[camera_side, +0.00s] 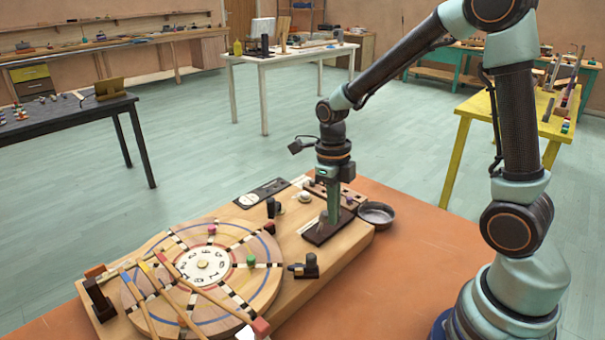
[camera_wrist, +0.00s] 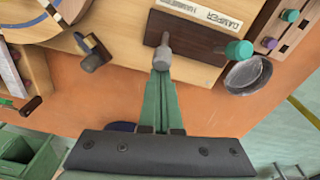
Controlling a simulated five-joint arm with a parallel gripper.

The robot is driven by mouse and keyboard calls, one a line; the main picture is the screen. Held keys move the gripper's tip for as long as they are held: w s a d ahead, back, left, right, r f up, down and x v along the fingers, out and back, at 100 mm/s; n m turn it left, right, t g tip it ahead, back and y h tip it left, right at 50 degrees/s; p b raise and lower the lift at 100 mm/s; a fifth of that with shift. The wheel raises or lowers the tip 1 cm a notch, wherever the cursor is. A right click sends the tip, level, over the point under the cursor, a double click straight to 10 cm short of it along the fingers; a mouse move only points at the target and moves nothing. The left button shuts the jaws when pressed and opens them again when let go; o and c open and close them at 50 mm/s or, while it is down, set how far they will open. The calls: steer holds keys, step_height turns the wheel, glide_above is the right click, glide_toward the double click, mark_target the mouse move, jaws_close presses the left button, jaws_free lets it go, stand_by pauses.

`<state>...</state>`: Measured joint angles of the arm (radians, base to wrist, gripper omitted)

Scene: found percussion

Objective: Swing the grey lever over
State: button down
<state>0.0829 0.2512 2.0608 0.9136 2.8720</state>
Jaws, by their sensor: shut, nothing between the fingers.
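The grey lever (camera_wrist: 163,50) stands on a dark brown plate (camera_wrist: 190,42) in the wrist view, towards the plate's left end. My gripper (camera_wrist: 161,72) is shut and empty, pointing down. Its fingertips are right by the lever's near side in the wrist view; I cannot tell whether they touch it. In the side view my gripper (camera_side: 332,220) is low over the dark plate (camera_side: 318,236), and I cannot make out the lever there.
A teal knob (camera_wrist: 239,50) sits at the plate's right end. A metal bowl (camera_side: 376,214) stands on the orange table beside the wooden base. A round wooden disc (camera_side: 262,290) with pegs and sticks lies left. A small black fitting (camera_side: 308,267) is in front.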

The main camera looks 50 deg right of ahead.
steer(key=shift+w+r, duration=0.2)
steer(key=shift+w, duration=0.45)
steer(key=shift+w+r, duration=0.15)
steer(key=shift+w, duration=0.45)
steer(key=w+g, duration=0.1)
steer(key=g, duration=0.2)
steer(key=shift+w, duration=0.8)
steer(key=shift+w, duration=0.15)
steer(key=shift+r, duration=0.2)
